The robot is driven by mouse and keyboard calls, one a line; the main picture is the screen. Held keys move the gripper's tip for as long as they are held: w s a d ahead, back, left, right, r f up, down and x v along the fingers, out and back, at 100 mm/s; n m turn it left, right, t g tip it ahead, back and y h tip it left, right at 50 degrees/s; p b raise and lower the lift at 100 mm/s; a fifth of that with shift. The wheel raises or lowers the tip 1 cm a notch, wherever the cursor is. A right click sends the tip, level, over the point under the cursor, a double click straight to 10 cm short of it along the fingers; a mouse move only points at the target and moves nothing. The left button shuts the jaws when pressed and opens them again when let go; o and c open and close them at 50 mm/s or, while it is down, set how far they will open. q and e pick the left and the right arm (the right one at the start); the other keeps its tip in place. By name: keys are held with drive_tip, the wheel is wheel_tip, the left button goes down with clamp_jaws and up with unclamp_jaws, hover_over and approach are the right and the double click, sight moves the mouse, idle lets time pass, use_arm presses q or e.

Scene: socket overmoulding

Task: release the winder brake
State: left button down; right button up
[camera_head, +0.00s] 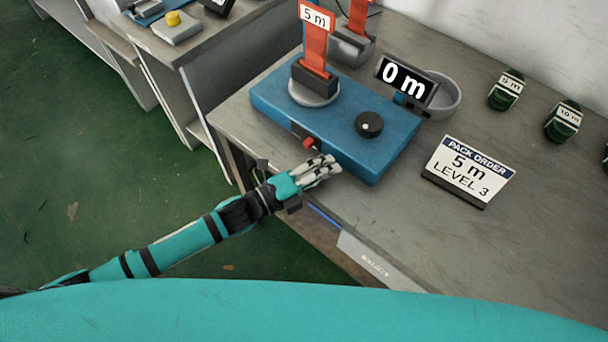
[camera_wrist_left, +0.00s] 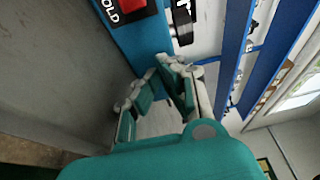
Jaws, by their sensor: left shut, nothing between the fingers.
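The blue winder box (camera_head: 345,150) stands on the grey bench. A black dial (camera_head: 369,124) and an upright red strip marked 5 m (camera_head: 318,45) are on its top. A small red brake part (camera_head: 308,143) sits on a dark plate on its front side. In the left wrist view the red part (camera_wrist_left: 134,7) is cut off at the top edge, with part of a label reading OLD. My left gripper (camera_head: 328,166) is shut and empty, just right of and in front of the red part, apart from it. Its fingers (camera_wrist_left: 170,72) also show in the wrist view. My right gripper is out of view.
A display reading 0 m (camera_head: 405,82) stands behind the box, near a round grey dish (camera_head: 443,95). A pack order sign, 5 m LEVEL 3 (camera_head: 468,172), stands to the right. Green coils (camera_head: 506,90) lie at the back right. The bench front right is clear.

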sight(305, 142)
use_arm(q)
drive_tip(key=w+a, duration=0.2)
drive_tip(key=a, duration=0.1)
drive_tip(key=shift+a, duration=0.25)
drive_tip(key=w+a, duration=0.1)
drive_tip(key=a, duration=0.1)
drive_tip(key=w+a, duration=0.2)
drive_tip(key=shift+b, duration=0.35)
drive_tip(key=shift+d, duration=0.1)
